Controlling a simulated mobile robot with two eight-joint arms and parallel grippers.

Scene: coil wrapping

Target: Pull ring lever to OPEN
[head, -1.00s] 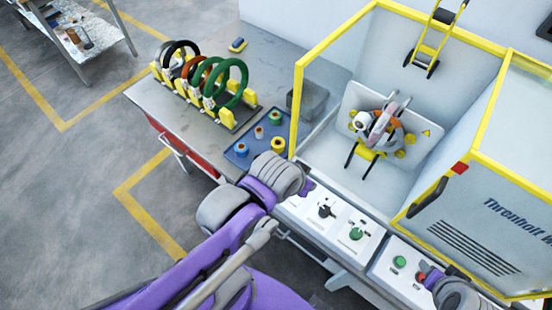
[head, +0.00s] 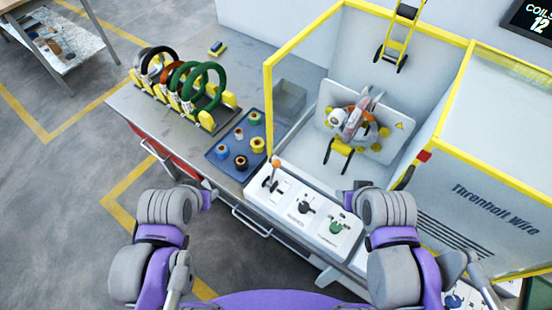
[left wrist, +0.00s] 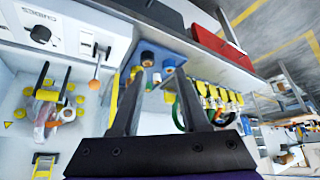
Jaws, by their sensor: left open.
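A lever with an orange ball knob (head: 276,163) stands on the left end of the white control panel, its shaft rising from the panel plate. It also shows in the left wrist view (left wrist: 95,84), left of the fingers. Its label is not legible. My left gripper (head: 207,199) is left of the lever, apart from it, over the front edge of the bench. In the left wrist view my left fingers (left wrist: 157,55) are spread with nothing held between them. My right gripper (head: 361,187) is at the panel's right side; its fingers are mostly hidden.
A black knob (head: 307,207) and a green knob (head: 336,226) sit right of the lever. Behind them is the yellow-framed enclosure with the winding head (head: 354,122). A blue tray (head: 222,153) of spools and a rack of rings (head: 202,88) stand on the left bench.

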